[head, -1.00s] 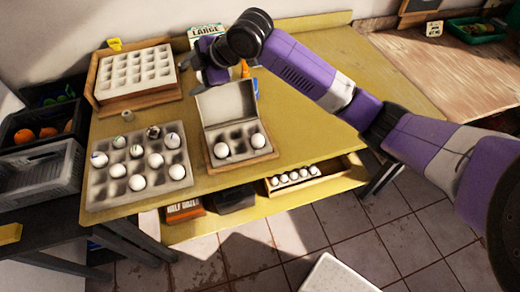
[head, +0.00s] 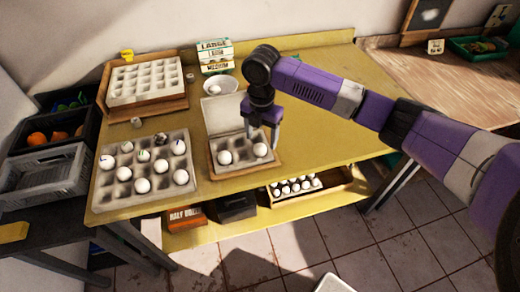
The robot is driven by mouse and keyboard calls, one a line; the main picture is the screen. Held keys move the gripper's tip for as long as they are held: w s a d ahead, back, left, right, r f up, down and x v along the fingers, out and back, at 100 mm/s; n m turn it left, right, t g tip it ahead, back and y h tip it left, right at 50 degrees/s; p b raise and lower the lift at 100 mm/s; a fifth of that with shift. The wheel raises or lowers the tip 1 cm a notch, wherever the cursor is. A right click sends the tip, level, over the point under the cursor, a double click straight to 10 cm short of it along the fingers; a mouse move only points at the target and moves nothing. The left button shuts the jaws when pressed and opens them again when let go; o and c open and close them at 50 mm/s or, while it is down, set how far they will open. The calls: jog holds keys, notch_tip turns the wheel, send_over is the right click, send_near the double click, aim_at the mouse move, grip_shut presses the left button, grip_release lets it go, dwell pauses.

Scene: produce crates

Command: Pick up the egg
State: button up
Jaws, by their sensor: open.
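My gripper (head: 262,138) points down over the small grey egg carton (head: 214,170), its two fingers apart with nothing seen between them. The carton's lid (head: 222,115) stands open behind it. Two white eggs sit in the carton: one at the front left (head: 225,157) and one at the right (head: 260,150), close below the fingers. I cannot tell whether a finger touches the right egg. A larger grey tray (head: 97,205) to the left holds several white eggs (head: 181,177), some with dark or coloured marks.
A wooden box with a pale empty-looking tray (head: 145,80) stands at the back left. A white bowl (head: 220,86) and a stacked size sign (head: 215,55) are behind the carton. Dark crates (head: 45,175) stand left. Several eggs sit on the lower shelf (head: 296,185). The table's right side is clear.

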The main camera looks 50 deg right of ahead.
aim_at(260, 145)
jog(key=f, duration=0.4)
jog(key=shift+w+f+p, duration=0.1)
jog(key=shift+w+p, duration=0.1)
jog(key=shift+p, duration=0.1)
jog(key=shift+a, duration=0.1)
jog(key=shift+c, duration=0.5)
jog(key=c, duration=0.8)
